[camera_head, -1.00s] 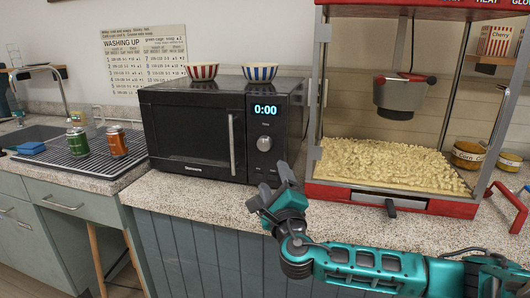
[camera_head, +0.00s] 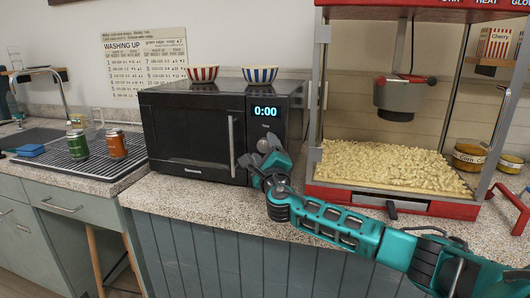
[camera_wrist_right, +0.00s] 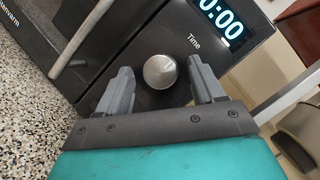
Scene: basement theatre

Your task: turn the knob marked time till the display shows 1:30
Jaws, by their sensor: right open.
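The black microwave (camera_head: 190,135) stands on the counter with its display (camera_head: 264,111) reading 0:00. The round silver time knob (camera_wrist_right: 160,71) sits below the label "Time" in the right wrist view; in the head view it is largely hidden behind my gripper. My right gripper (camera_head: 258,158) is in front of the knob. In the wrist view my right gripper (camera_wrist_right: 163,85) is open, with one finger on each side of the knob and a gap on both sides. My left gripper is not in view.
The microwave's door handle (camera_head: 232,146) is just left of my right gripper. Two striped bowls (camera_head: 260,74) stand on top of the microwave. A red popcorn machine (camera_head: 385,195) stands close on the right. Cans (camera_head: 116,144) stand on the drying rack at left.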

